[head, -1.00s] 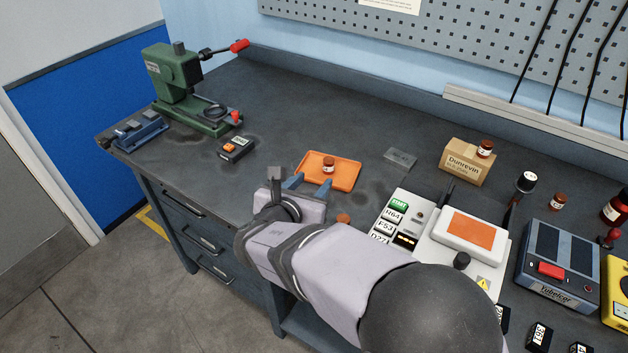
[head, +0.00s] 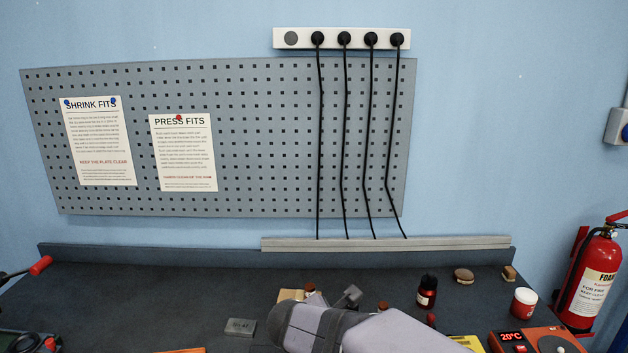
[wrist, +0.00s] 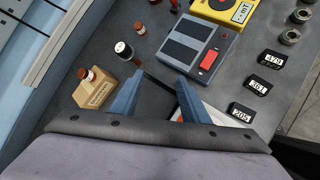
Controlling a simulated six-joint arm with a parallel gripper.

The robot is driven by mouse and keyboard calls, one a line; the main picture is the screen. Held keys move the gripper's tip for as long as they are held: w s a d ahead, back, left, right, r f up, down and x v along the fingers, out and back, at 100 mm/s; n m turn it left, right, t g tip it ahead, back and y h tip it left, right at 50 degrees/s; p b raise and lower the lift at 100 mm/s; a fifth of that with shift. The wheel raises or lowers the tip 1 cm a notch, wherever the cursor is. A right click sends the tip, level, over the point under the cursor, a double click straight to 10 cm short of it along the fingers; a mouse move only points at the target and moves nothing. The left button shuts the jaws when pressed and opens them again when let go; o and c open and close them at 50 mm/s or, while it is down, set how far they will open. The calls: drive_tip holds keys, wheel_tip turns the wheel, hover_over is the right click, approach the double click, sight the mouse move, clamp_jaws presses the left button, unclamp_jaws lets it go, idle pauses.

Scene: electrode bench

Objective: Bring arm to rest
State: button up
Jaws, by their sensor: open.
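My arm (head: 345,330) reaches in from the bottom of the head view, over the bench. Its fingers cannot be made out there. In the wrist view my gripper (wrist: 158,92) is open, with its two blue fingers apart and nothing held between them. The fingers are above the bench, between a cardboard box (wrist: 97,94) on the left and a blue-grey device with a red switch (wrist: 195,52). A white-edged unit lies partly hidden behind the right finger.
A yellow device (wrist: 225,10) and black number blocks (wrist: 257,87) are to the right. A grey plate (head: 240,327) lies left of my arm; a dark bottle (head: 427,291) stands behind it.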

drive_tip(key=s+d+f+m+g, duration=0.1)
drive_tip(key=s+d+f+m, duration=0.1)
drive_tip(key=s+m, duration=0.1)
drive_tip(key=s+d+f+m+g+y, duration=0.1)
drive_tip(key=s+d+f+m+g, duration=0.1)
drive_tip(key=s+d+f+m, duration=0.1)
drive_tip(key=s+d+f+m+g, duration=0.2)
drive_tip(key=s+d+m, duration=0.1)
drive_tip(key=s, duration=0.3)
drive_tip(key=shift+s+d+f+m+y+b, duration=0.2)
drive_tip(key=shift+d+f+m+y+b, duration=0.1)
drive_tip(key=shift+m, duration=0.6)
drive_tip(key=s+f+m+y, duration=0.1)
drive_tip(key=s+m, duration=0.2)
drive_tip(key=s+f+m+g+y, duration=0.1)
drive_tip(key=s+m, duration=0.2)
drive_tip(key=s+f+m, duration=0.1)
drive_tip(key=s+m, duration=0.2)
drive_tip(key=shift+f+m+g+y, duration=0.3)
drive_tip(key=shift+f+g+y, duration=0.05)
drive_tip(key=shift+g+y, duration=0.05)
drive_tip(key=shift+s+a+f+m+y, duration=0.25)
drive_tip(key=shift+s+m, duration=0.25)
drive_tip(key=shift+m, duration=0.3)
